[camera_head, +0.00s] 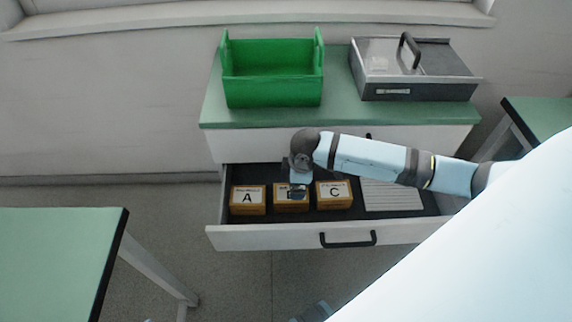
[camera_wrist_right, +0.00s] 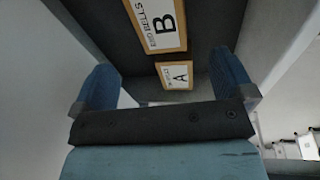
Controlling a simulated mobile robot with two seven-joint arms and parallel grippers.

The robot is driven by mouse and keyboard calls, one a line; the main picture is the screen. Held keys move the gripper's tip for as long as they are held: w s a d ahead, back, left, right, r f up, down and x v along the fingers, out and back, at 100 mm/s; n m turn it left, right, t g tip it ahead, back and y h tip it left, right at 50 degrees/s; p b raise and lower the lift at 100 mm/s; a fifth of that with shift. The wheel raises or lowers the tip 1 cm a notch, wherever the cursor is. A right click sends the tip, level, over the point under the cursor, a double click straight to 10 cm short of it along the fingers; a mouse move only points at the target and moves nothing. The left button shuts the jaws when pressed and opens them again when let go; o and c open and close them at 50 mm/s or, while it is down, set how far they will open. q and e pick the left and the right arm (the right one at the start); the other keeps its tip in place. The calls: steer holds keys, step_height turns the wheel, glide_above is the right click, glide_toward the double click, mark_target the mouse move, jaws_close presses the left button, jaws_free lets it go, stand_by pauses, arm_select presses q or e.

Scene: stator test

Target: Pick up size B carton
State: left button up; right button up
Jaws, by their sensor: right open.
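The size B carton (camera_head: 291,204) is a small brown box in the open drawer, between carton A (camera_head: 248,199) and carton C (camera_head: 334,194). My right gripper (camera_head: 298,188) is just above it and hides part of its top. In the right wrist view, the B label (camera_wrist_right: 158,22) shows at the top, with the A label (camera_wrist_right: 176,75) below it. There the open fingers of my right gripper (camera_wrist_right: 165,88) stand apart with nothing held between them. I cannot tell the exact height above the carton.
The drawer (camera_head: 270,238) has a black handle (camera_head: 348,239) and a light ribbed panel (camera_head: 391,196) right of carton C. On the cabinet (camera_head: 338,112) stand a green bin (camera_head: 273,88) and a grey case (camera_head: 415,88). Green tables stand left (camera_head: 55,260) and right (camera_head: 545,118).

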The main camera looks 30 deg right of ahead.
mark_target(282, 203)
steer(key=f, duration=0.2)
steer(key=w+f+b, duration=0.1)
steer(key=f, duration=0.4)
steer(key=shift+w+f+b, duration=0.15)
steer(key=shift+b, duration=0.25)
steer(key=shift+w+a+f+b, duration=0.1)
steer(key=shift+w+f+b, duration=0.2)
steer(key=shift+f, duration=0.7)
steer(key=shift+w+a+f+b, duration=0.1)
steer(key=shift+f+b, duration=0.3)
steer(key=shift+f, duration=0.65)
steer(key=shift+w+f+b, duration=0.2)
steer(key=shift+f+b, duration=0.15)
steer(key=shift+f, duration=0.65)
steer(key=shift+r, duration=0.1)
steer(key=c, duration=0.9)
